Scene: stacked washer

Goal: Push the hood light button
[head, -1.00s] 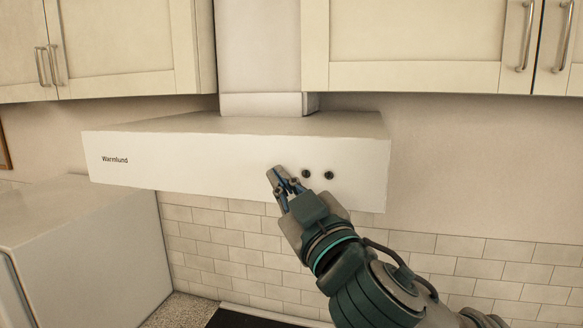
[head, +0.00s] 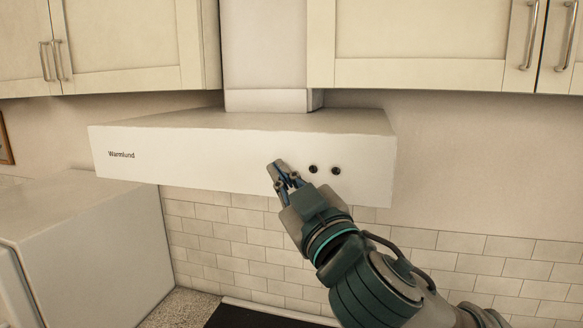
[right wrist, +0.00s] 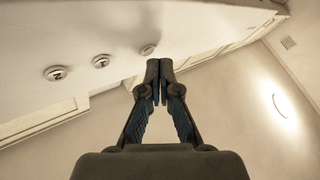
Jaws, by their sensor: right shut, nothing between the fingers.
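The white range hood (head: 220,155) spans the middle of the head view, marked "Warmlund" at its left. Two small dark round buttons (head: 325,170) show on its front face. In the right wrist view three round buttons show in a row: one at the left (right wrist: 57,72), one in the middle (right wrist: 101,61) and one at the right (right wrist: 147,50). My right gripper (head: 277,166) is shut and empty, left of the two buttons seen from the head. In the right wrist view its fingertips (right wrist: 159,67) are close to the right button; contact cannot be told. My left gripper is not in view.
Cupboards with metal handles (head: 145,45) hang on both sides of the hood duct (head: 265,50). A white appliance (head: 85,235) stands lower left. A dark cooktop (head: 255,316) lies below, before a tiled wall (head: 230,240).

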